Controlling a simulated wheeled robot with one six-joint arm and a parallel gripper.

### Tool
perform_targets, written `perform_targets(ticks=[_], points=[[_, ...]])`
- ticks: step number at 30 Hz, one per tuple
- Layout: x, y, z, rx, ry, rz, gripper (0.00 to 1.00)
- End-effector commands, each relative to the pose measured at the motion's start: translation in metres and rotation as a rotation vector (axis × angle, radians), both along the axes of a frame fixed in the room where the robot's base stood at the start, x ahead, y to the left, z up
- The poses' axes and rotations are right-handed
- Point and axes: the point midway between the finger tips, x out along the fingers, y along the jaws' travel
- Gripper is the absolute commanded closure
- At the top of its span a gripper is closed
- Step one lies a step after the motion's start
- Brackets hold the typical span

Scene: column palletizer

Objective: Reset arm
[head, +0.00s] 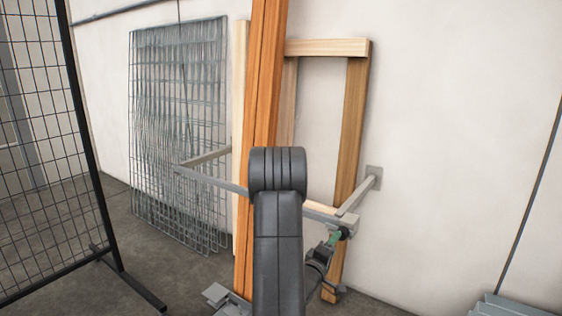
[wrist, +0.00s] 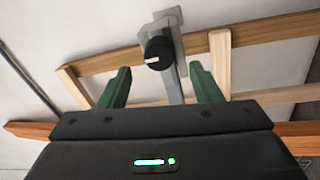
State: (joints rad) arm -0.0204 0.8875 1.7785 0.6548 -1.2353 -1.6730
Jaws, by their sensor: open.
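My gripper (wrist: 162,84) shows in the wrist view as two green fingers spread wide apart, with nothing held between them. Behind the gap are a grey wall bracket arm (wrist: 174,80) and a round black knob (wrist: 159,52); I cannot tell how near they are. In the head view my dark arm rises in the lower middle. A green part of my gripper (head: 333,239) shows low, right of the arm, close to the end of the grey bracket (head: 355,198). My arm hides part of the gripper's surroundings.
A wooden frame (head: 355,110) and an orange-brown post (head: 262,75) lean by the white wall behind my arm. Wire mesh panels (head: 180,120) stand left of them. A black mesh fence (head: 75,150) is at the far left. Grey stacked pieces (head: 500,306) lie at the lower right.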

Motion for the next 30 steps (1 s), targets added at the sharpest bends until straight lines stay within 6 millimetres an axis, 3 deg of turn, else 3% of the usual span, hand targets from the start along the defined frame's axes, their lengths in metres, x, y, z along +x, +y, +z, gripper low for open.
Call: perform_targets(ticks=[14, 30], points=[[-0.080, 0.055, -0.005, -0.002, 0.004, 0.005, 0.42], [0.013, -0.011, 0.000, 0.001, -0.004, -0.003, 0.42]])
